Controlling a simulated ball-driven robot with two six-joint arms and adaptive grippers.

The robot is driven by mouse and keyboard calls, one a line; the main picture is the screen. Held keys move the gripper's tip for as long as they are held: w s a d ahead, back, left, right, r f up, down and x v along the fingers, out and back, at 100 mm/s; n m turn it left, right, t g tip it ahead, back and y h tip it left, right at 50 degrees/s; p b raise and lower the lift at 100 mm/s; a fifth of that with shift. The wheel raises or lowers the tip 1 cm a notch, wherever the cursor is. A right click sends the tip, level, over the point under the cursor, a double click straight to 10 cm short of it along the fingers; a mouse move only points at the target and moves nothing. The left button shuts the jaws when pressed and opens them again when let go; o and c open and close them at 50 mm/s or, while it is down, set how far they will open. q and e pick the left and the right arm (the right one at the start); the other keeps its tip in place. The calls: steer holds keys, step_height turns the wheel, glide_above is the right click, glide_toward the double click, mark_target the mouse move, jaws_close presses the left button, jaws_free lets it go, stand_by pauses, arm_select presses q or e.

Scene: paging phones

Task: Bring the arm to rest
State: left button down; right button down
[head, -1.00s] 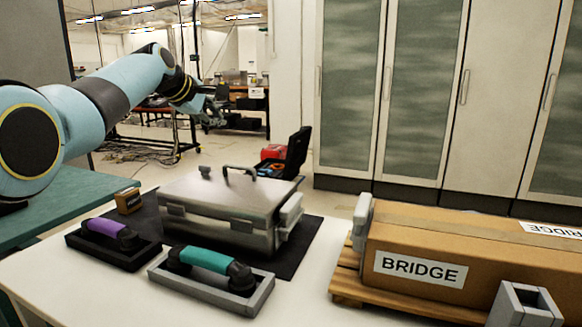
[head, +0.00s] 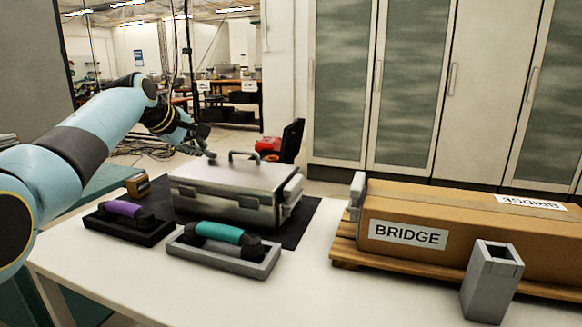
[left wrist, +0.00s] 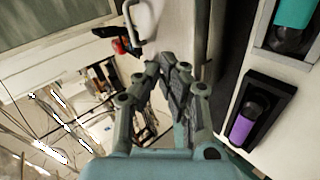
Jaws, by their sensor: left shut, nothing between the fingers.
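My left gripper (head: 207,143) is in the air behind and above the silver metal case (head: 235,184), at the far left part of the table. In the left wrist view, my left gripper (left wrist: 170,65) has its fingers together with nothing between them. The case stands shut on a dark mat with its handle up. A phone with a purple handset (head: 126,210) and a phone with a teal handset (head: 218,232) sit in their cradles in front of the case; they also show at the right of the left wrist view. My right gripper is not in view.
A cardboard box labelled BRIDGE (head: 450,225) lies on a wooden pallet (head: 345,250) at the right. A grey open-topped holder (head: 490,285) stands at the front right. A small brown box (head: 138,185) is left of the case. The white table (head: 300,290) is clear in front.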

arm_select(q)
steer(key=s+a+f+m+g, duration=0.1)
steer(key=s+f+m, duration=0.1)
steer(key=s+f, duration=0.4)
steer(key=s+a+f+m+g+y, duration=0.1)
steer(key=s+f+m, duration=0.1)
steer(key=s+f, duration=0.4)
steer(key=s+a+f+m+g+y, duration=0.1)
steer(key=s+f+m, duration=0.1)
steer(key=s+f, duration=0.4)
steer(key=shift+s+f, duration=0.2)
steer(key=shift+s, duration=2.4)
steer(key=s+a+r+m+g+y, duration=0.2)
steer(key=s+m, duration=0.5)
steer(key=s, duration=2.5)
step_height(320, 180, down, 29)
steer(key=s+a+g, duration=0.3)
steer(key=s+f+b, duration=0.1)
steer(key=s+f, duration=1.4)
steer(key=s, duration=0.2)
steer(key=shift+a+f+g, duration=0.25)
steer(key=shift+a+g, duration=0.1)
steer(key=shift+g, duration=0.05)
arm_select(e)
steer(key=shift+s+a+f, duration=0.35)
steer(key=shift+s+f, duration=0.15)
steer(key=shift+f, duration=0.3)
